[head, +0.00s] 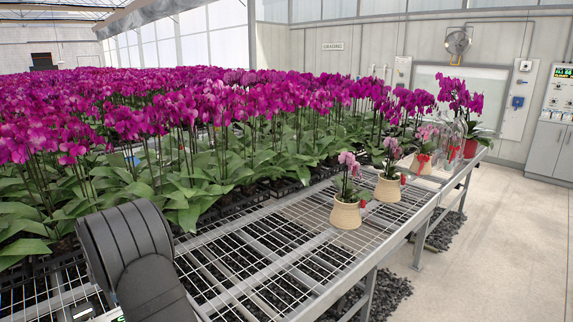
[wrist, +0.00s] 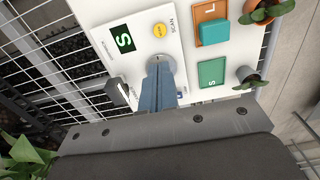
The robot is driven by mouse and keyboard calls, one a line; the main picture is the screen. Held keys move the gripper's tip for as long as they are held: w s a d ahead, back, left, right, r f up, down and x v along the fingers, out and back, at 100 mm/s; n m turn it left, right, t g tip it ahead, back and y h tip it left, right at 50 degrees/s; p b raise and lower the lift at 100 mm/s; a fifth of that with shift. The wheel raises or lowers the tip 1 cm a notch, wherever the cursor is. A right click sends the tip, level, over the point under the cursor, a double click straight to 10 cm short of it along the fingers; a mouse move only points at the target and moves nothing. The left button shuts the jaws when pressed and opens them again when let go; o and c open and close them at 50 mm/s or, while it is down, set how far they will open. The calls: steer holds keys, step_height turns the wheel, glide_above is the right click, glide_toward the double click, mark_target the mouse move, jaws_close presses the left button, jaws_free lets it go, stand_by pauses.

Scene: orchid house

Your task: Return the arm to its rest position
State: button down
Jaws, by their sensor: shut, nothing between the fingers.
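My gripper (wrist: 160,88) shows in the wrist view with its two blue-grey fingers together and nothing between them. The fingertips are over a round grey disc marked SCAN on a white board (wrist: 112,47); I cannot tell whether they touch it. In the head view a dark, curved part of my arm fills the lower left, and the fingers are not visible there.
The board bears a yellow button (wrist: 159,30), an orange L pad with a teal block (wrist: 214,32), and a teal S pad (wrist: 211,73). Small pots stand at its right. In the head view, orchids (head: 190,110) crowd the mesh bench (head: 265,250); its front strip is partly clear.

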step_height(320, 180, down, 7)
steer(key=shift+f, duration=0.1)
step_height(320, 180, up, 9)
steer(key=s, duration=0.1)
steer(key=shift+a+r+m, duration=0.2)
steer(key=shift+m, duration=0.2)
steer(key=shift+d, duration=0.1)
stand_by(0.3)
